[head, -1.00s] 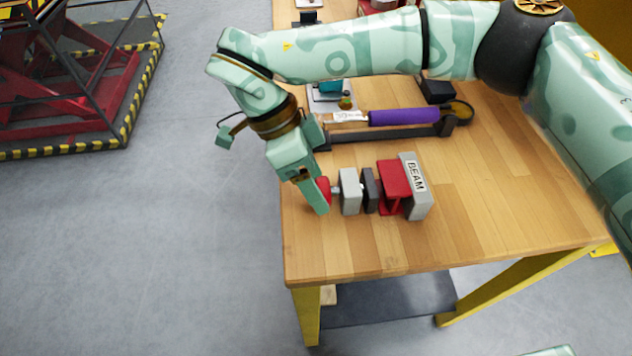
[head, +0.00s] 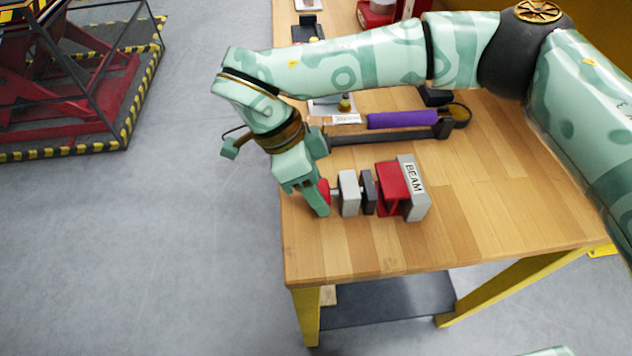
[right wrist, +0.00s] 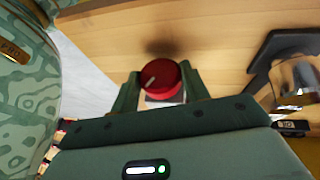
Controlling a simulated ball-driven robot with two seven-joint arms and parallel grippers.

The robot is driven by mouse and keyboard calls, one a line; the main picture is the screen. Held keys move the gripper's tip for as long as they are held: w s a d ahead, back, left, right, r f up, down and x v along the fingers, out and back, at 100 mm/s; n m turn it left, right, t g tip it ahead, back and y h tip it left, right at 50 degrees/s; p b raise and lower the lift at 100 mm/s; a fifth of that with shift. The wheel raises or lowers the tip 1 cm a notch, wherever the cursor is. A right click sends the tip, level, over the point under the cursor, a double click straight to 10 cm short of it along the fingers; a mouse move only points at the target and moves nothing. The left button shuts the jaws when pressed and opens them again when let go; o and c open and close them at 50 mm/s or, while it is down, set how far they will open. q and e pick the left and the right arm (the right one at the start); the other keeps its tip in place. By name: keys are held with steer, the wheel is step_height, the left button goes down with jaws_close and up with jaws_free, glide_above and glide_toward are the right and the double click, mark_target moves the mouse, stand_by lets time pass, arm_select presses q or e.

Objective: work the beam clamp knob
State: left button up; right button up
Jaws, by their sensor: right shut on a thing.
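The red knob (head: 324,190) of the beam clamp sits at the left end of the clamp, near the table's left edge. To its right are a grey block (head: 348,192), a dark plate (head: 369,191), a red bracket (head: 392,182) and a grey block labelled BEAM (head: 414,187). My right gripper (head: 322,204) is shut on the knob, its fingers partly hiding it in the head view. In the right wrist view the round red knob (right wrist: 161,80), with a pale line on its face, lies between the two green fingers. My left gripper is not in view.
Behind the clamp lie a dark bar (head: 385,134) and a purple cylinder (head: 403,119) on the wooden table (head: 480,220). The table in front and to the right of the clamp is clear. A red lift (head: 80,90) stands on the floor at left.

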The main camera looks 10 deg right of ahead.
steer(key=t+p, duration=0.2)
steer(key=shift+s+r+m+t+p, duration=0.2)
steer(key=shift+r+m+t+p, duration=0.1)
steer(key=shift+p, duration=0.05)
steer(key=shift+s+f+t+p, duration=0.1)
steer(key=shift+t+p, duration=0.3)
steer(key=shift+t, duration=0.3)
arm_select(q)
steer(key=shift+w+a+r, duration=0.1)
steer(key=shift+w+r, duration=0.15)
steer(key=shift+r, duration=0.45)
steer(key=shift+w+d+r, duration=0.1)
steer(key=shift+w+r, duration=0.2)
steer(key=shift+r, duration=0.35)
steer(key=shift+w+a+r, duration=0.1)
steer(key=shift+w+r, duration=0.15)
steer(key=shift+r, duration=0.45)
arm_select(e)
steer(key=shift+f+m+t, duration=0.15)
steer(key=shift+m+t, duration=0.25)
steer(key=shift+t, duration=0.5)
steer(key=shift+s, duration=0.1)
steer(key=o, duration=1)
